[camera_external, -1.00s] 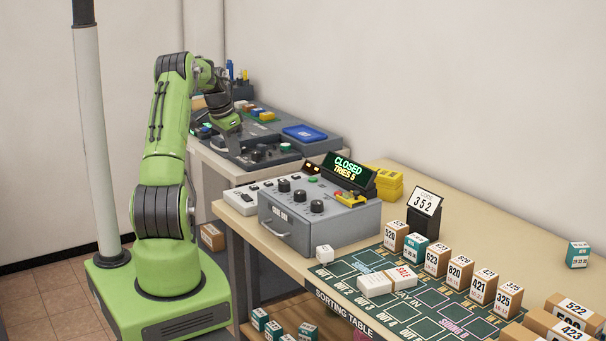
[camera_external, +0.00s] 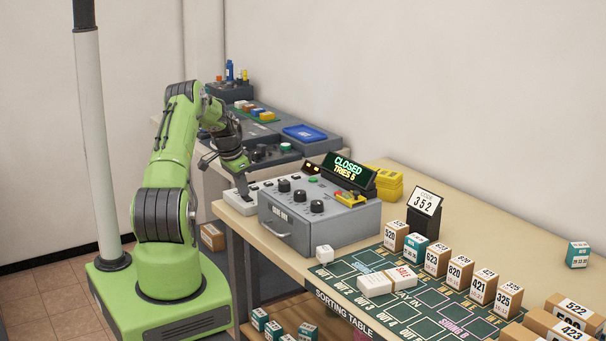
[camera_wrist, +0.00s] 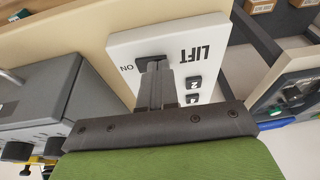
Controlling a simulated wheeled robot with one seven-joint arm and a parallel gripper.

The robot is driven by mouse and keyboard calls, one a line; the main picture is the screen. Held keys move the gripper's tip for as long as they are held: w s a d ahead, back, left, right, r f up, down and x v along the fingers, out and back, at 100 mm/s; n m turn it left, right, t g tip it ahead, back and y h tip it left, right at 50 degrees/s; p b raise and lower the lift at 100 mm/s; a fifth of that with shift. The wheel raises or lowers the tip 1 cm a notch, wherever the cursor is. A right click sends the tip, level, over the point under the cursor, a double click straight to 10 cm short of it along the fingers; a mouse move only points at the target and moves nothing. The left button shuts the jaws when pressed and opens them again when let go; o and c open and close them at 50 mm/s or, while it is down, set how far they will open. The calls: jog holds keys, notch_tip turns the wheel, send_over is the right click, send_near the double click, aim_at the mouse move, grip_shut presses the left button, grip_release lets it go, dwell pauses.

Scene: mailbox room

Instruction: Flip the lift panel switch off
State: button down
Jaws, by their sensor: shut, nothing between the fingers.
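The white lift panel (camera_wrist: 190,50) fills the upper middle of the wrist view, upside down, with LIFT printed on it. Its dark switch (camera_wrist: 150,61) sits beside the word ON, partly hidden by my fingers. My gripper (camera_wrist: 157,72) is shut and empty, its fingertips at the switch; whether they touch it I cannot tell. In the external view the panel (camera_external: 236,204) lies on the table's left end, and my gripper (camera_external: 242,190) points down just over it. The switch's position cannot be made out.
A grey box (camera_external: 290,222) with knobs and a sign reading CLOSED, TRIES 5 stands right of the panel. Two dark numbered buttons (camera_wrist: 193,90) sit on the panel near my fingers. A second bench (camera_external: 300,150) with dark equipment stands behind.

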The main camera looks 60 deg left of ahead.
jog(key=shift+a+f+h+p, duration=0.1)
jog(key=shift+a+h+p, duration=0.05)
jog(key=shift+h+p, duration=0.55)
jog(key=shift+w+f, duration=0.1)
jog(key=shift+f, duration=0.05)
jog(key=shift+d+b, duration=0.3)
jog(key=shift+d, duration=0.65)
jog(key=shift+r, duration=0.2)
